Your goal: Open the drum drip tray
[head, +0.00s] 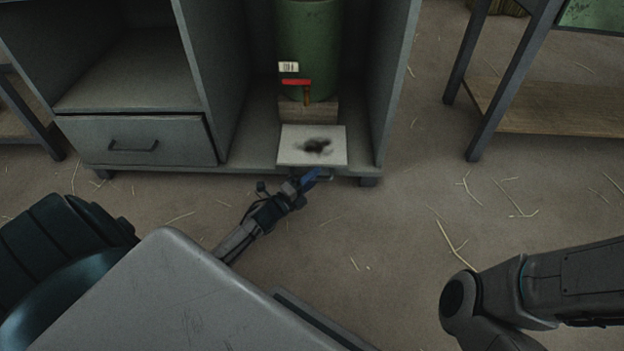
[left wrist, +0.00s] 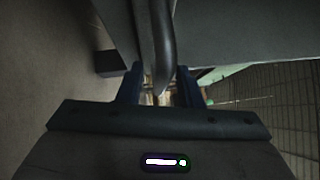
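The drip tray (head: 293,152) is a pale, flat square with a dark stain, at the front of the cabinet's right compartment. It lies below the green drum (head: 308,45) with its red tap (head: 297,82). My left gripper (head: 318,174) is at the tray's front edge, its blue fingers pointing at it. In the left wrist view, a dark rounded bar (left wrist: 153,40) reaches down between the two fingers (left wrist: 160,80). A gap shows beside the bar, so the fingers look open around it. My right arm shows at the lower right; its gripper is out of the picture.
The grey cabinet (head: 230,90) has a shut drawer (head: 135,141) with a dark handle on the left. A wooden block (head: 310,108) stands below the drum. A table with a low wooden shelf (head: 560,112) stands at right. The floor (head: 400,220) before the cabinet has only scattered straw.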

